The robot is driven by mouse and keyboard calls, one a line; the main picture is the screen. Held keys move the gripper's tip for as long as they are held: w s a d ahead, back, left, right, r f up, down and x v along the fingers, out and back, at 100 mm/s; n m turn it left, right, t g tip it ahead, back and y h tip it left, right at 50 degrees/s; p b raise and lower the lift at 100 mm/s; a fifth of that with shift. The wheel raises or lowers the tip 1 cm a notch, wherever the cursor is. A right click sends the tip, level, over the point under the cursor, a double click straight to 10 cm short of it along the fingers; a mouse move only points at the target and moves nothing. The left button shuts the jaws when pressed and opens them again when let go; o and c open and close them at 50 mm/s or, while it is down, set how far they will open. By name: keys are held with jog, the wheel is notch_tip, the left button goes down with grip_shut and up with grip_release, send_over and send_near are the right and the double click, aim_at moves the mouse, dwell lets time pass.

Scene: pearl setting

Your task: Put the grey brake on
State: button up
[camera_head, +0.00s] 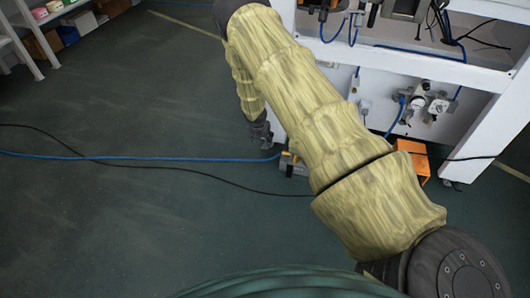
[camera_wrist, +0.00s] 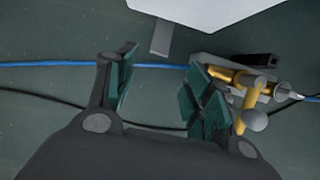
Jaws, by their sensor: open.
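A grey device with yellow arms (camera_wrist: 242,82), a round grey knob and a pale cone-shaped tip lies near the floor in the wrist view, just right of my gripper's right finger. It shows small and partly hidden behind my arm in the head view (camera_head: 292,166). I cannot tell for sure which part is the grey brake. A short grey bar (camera_wrist: 161,39) juts from under a white panel, beyond the gap between the fingers. My gripper (camera_wrist: 160,82) is open and empty, with green pads. In the head view my gripper (camera_head: 262,135) points down, beside the device.
A blue hose (camera_head: 150,157) and a black cable (camera_head: 170,168) cross the floor by my gripper. A white workbench frame (camera_head: 480,140) stands at the right, with an orange box (camera_head: 415,160) under it. Shelves (camera_head: 25,45) stand far left.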

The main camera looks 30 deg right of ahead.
aim_at(265, 147)
jog(key=b+x, duration=0.2)
jog(key=x, duration=0.3)
jog(key=b+x, duration=0.3)
jog(key=x, duration=0.3)
jog(key=shift+w+d, duration=0.15)
jog(key=shift+w, duration=0.1)
jog(key=shift+r, duration=0.1)
grip_shut()
